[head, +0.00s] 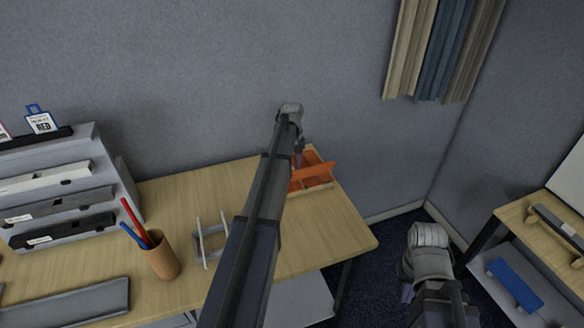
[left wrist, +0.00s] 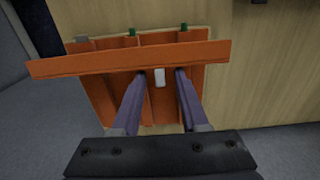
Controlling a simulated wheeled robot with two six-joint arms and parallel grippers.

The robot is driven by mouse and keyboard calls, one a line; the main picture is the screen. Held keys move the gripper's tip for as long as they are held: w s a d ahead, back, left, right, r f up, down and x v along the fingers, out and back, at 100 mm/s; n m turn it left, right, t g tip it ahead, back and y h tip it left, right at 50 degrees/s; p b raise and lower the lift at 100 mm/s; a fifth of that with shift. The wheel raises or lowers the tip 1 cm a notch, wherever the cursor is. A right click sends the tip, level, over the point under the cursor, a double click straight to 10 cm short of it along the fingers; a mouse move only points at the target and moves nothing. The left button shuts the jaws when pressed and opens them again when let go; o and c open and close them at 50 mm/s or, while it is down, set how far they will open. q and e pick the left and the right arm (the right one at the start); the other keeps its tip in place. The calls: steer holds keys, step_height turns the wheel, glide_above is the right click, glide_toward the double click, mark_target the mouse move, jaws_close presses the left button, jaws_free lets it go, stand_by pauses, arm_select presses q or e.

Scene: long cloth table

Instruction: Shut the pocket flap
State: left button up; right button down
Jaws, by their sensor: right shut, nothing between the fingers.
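The orange pocket (head: 315,182) lies on the wooden table near its far right corner. Its flap (head: 318,170) stands up as a strip, raised off the pocket. In the left wrist view the flap (left wrist: 100,62) runs across the pocket (left wrist: 110,102) as a long orange bar. A small white tab (left wrist: 159,78) shows below the bar. My left gripper (left wrist: 160,75) is open, its two fingers apart on either side of the tab. Its fingertips end at the bar's lower edge; I cannot tell whether they touch it. My right gripper (head: 407,294) is shut and empty, low at the right, away from the pocket.
A pen cup (head: 162,258), a white-and-grey rack (head: 211,243) and a shelf of trays (head: 65,190) stand left of my left arm. A grey tray (head: 70,303) lies in front. A second table (head: 522,212) is at the right. The back wall is close behind the pocket.

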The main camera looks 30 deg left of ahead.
arm_select(q)
jaws_close()
steer(key=shift+s, duration=0.1)
stand_by(0.4)
